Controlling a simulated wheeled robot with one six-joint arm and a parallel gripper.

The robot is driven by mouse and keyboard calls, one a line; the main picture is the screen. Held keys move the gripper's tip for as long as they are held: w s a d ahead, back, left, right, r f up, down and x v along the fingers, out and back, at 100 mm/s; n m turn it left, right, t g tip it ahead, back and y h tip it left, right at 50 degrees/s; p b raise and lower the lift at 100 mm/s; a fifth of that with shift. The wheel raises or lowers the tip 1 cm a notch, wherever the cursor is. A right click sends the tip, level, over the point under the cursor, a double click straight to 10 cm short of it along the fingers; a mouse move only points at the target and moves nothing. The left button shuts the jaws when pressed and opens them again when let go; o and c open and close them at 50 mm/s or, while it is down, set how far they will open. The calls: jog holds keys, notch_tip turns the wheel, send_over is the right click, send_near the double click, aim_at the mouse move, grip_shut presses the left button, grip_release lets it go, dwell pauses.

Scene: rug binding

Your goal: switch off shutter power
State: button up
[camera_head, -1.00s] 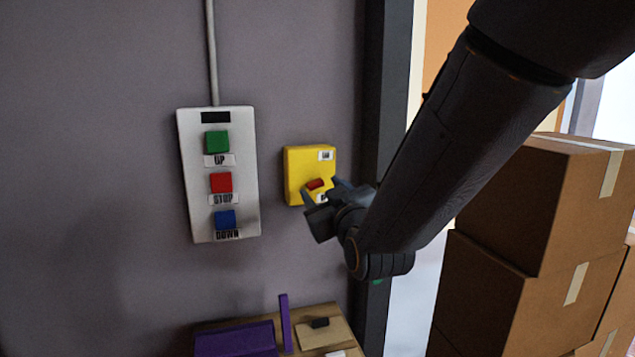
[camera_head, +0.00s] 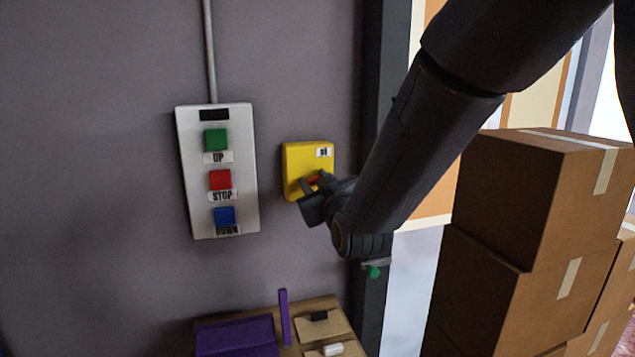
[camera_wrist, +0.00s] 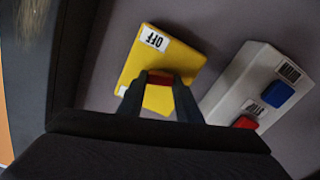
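A yellow switch box (camera_head: 293,165) is on the grey wall, right of the button panel. In the head view a small label at its upper right seems to read ON. In the wrist view the box (camera_wrist: 140,66) shows an upside-down OFF label (camera_wrist: 155,40). A red switch handle (camera_wrist: 160,78) sticks out from the box, between my fingertips; it also shows in the head view (camera_head: 311,181). My gripper (camera_head: 313,183) is at the box's lower part, its two fingers closed against the sides of the red handle. My gripper hides the box's lower right corner.
A white panel (camera_head: 245,170) with green UP, red STOP and blue DOWN buttons is close on the left. A dark door post (camera_head: 375,110) stands right of the box. Stacked cardboard boxes (camera_head: 530,200) fill the right. A small wooden surface with purple items (camera_head: 237,338) lies below.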

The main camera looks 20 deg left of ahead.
jog(key=n+b, duration=0.3)
jog(key=n, duration=0.2)
dwell(0.3)
jog(key=o, duration=1)
jog(key=shift+o, duration=0.2)
jog(key=shift+s, duration=0.1)
jog(key=b+v, duration=0.2)
jog(key=v, duration=0.5)
jog(key=shift+s, duration=0.35)
jog(key=shift+d+f, duration=0.1)
jog(key=shift+d, duration=0.1)
